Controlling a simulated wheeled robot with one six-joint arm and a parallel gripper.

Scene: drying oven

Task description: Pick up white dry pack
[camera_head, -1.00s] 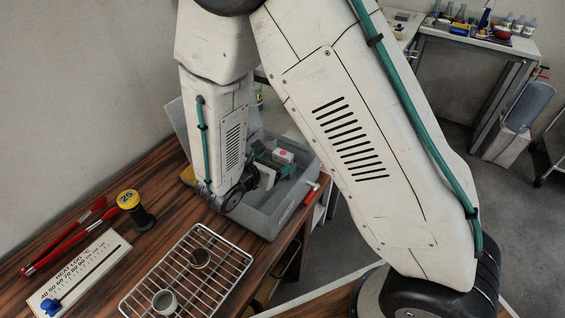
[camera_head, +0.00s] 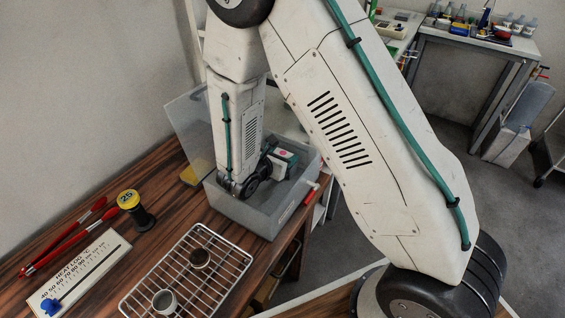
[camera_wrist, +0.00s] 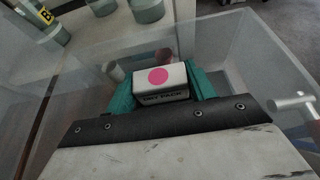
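The white dry pack (camera_wrist: 160,80) has a pink dot and dark lettering. In the wrist view it sits between the two teal fingers of my gripper (camera_wrist: 162,92), with a finger close against each side. In the head view the dry pack (camera_head: 285,156) shows at my gripper (camera_head: 280,161), over the inside of the grey clear-walled bin (camera_head: 262,218). My arm hides part of the bin's inside. The fingers appear closed onto the pack; their contact faces are hidden.
A wire rack (camera_head: 190,275) with two small cups stands in front of the bin. A yellow object (camera_head: 190,176) is beside the bin.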

